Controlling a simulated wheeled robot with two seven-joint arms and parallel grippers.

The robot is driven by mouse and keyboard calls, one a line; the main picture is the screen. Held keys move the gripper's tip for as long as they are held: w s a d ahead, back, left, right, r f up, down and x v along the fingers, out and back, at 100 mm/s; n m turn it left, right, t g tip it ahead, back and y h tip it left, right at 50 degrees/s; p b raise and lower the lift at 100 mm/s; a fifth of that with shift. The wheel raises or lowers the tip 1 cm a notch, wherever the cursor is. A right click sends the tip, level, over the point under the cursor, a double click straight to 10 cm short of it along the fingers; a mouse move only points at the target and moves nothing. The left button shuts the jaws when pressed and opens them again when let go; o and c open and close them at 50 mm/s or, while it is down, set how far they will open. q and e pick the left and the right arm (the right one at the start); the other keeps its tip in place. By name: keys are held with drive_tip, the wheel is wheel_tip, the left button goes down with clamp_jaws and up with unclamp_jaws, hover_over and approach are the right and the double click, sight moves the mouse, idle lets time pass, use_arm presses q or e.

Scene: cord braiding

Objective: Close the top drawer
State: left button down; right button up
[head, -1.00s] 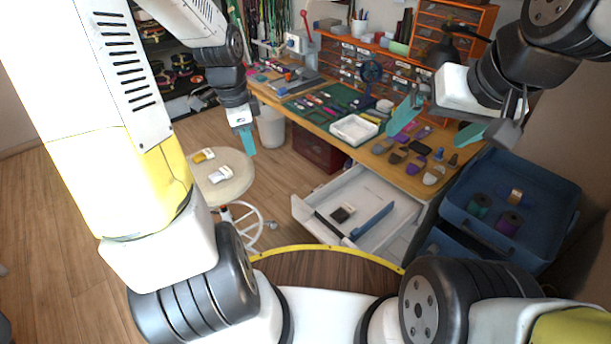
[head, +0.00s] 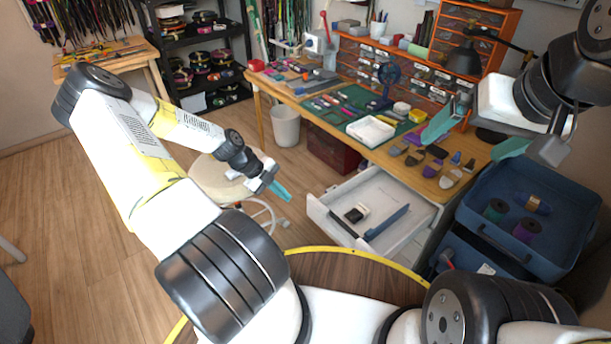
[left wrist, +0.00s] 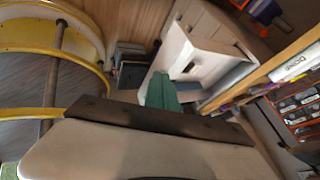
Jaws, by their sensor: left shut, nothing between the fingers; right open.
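The top drawer (head: 385,194) is white and pulled out from under the workbench, right of centre in the head view. A blue bar (head: 387,222) and a small dark-and-white item (head: 357,213) lie inside it. My left gripper (head: 283,193) is shut and empty, in the air to the left of the drawer's front and apart from it. In the left wrist view the green fingers (left wrist: 161,92) appear in front of the white drawer (left wrist: 205,62). My right gripper (head: 466,145) is open and empty, above the right part of the bench.
A round stool (head: 212,180) stands left of my left gripper. A blue tool box (head: 570,220) with spools stands right of the drawer. The workbench (head: 395,165) holds a white tray (head: 371,131) and several small tools. A dark red bin (head: 325,152) sits underneath.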

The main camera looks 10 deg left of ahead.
use_arm(q)
approach(318, 211)
wheel_tip(318, 211, down, 4)
drive_tip(key=s, duration=0.3)
drive_tip(key=shift+w+d+r, duration=0.1)
drive_tip(key=shift+w+d, duration=0.6)
drive_tip(key=shift+w, duration=0.2)
drive_tip(key=shift+w+d+r, duration=0.1)
drive_tip(key=shift+w+d, duration=0.65)
drive_tip(key=shift+w, duration=0.15)
